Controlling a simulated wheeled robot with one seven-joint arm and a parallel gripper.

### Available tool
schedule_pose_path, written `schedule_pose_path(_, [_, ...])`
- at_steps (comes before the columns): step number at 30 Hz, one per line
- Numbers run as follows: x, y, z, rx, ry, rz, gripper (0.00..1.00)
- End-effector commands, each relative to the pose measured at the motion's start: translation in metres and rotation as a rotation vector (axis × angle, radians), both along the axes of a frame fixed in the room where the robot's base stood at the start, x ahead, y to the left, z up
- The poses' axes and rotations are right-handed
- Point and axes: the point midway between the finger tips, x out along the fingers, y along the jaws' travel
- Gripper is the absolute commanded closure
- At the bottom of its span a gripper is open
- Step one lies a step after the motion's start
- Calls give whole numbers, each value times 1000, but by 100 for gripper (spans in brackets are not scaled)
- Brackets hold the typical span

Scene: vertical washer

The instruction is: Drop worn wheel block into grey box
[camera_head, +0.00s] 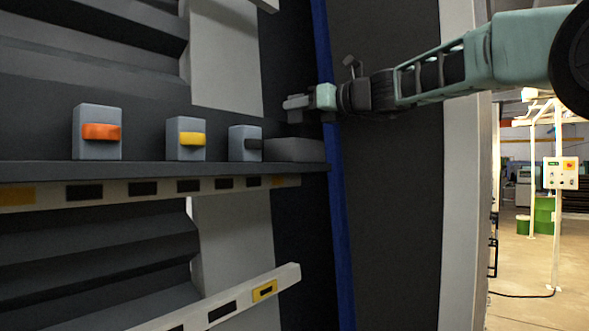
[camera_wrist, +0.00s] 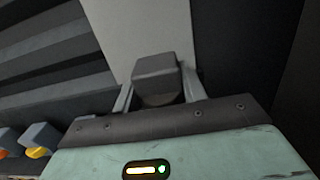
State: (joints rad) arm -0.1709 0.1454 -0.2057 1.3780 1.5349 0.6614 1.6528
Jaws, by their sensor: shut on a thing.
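My gripper (camera_head: 296,107) reaches in from the right, above the right end of the dark shelf. In the wrist view its two fingers (camera_wrist: 158,98) are shut on a plain grey block (camera_wrist: 157,68), which I take to be the worn wheel block. No wear can be made out on it. In the head view the held block is small and hard to tell from the fingers. A low dark grey box (camera_head: 296,150) sits on the shelf below my gripper, apart from it. The box's inside cannot be seen.
A blue upright (camera_head: 335,200) stands just right of the shelf end.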

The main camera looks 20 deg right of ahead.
Motion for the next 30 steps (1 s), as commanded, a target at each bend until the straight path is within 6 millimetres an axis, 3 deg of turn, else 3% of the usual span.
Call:
schedule_pose_path(3, [0, 0, -11, 1, -1, 0, 83])
schedule_pose_path(11, [0, 0, -10, 1, -1, 0, 83])
schedule_pose_path(12, [0, 0, -10, 1, -1, 0, 56])
schedule_pose_path(15, [0, 0, -10, 1, -1, 0, 33])
schedule_pose_path(25, [-3, -2, -11, 1, -1, -1, 33])
schedule_pose_path(30, [-20, -16, -13, 2, -2, -3, 33])
